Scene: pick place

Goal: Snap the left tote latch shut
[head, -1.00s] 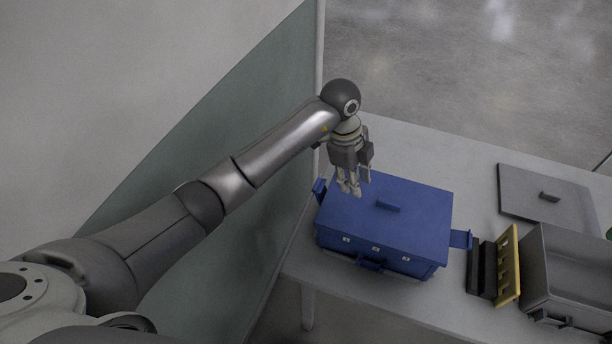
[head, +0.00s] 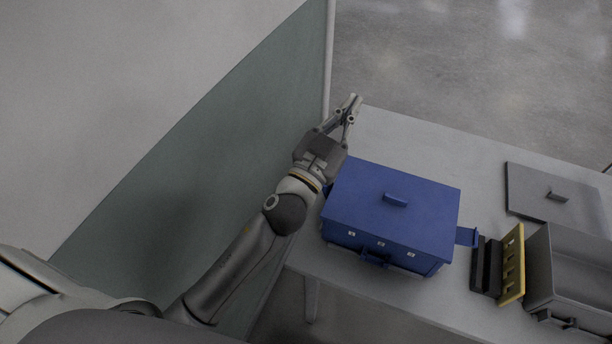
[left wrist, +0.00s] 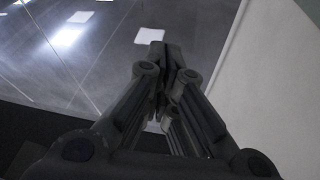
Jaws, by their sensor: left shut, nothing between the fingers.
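The blue tote (head: 432,262) stands on the table with its blue lid (head: 420,212) on top. Its right latch (head: 467,236) sticks out sideways from the right wall. The left latch is mostly hidden behind my left wrist, so I cannot tell its position. My left gripper (head: 355,99) is shut and empty beyond the tote's back left corner, pointing away towards the table's far edge. In the left wrist view its closed fingers (left wrist: 165,55) point over the floor, with no tote in sight. My right gripper is not in view.
A green-grey panel (head: 270,120) stands close along the left of the table (head: 420,140). To the right are a yellow slotted rack (head: 512,265), an open grey bin (head: 545,285) and a flat grey lid (head: 540,190). The table behind the tote is clear.

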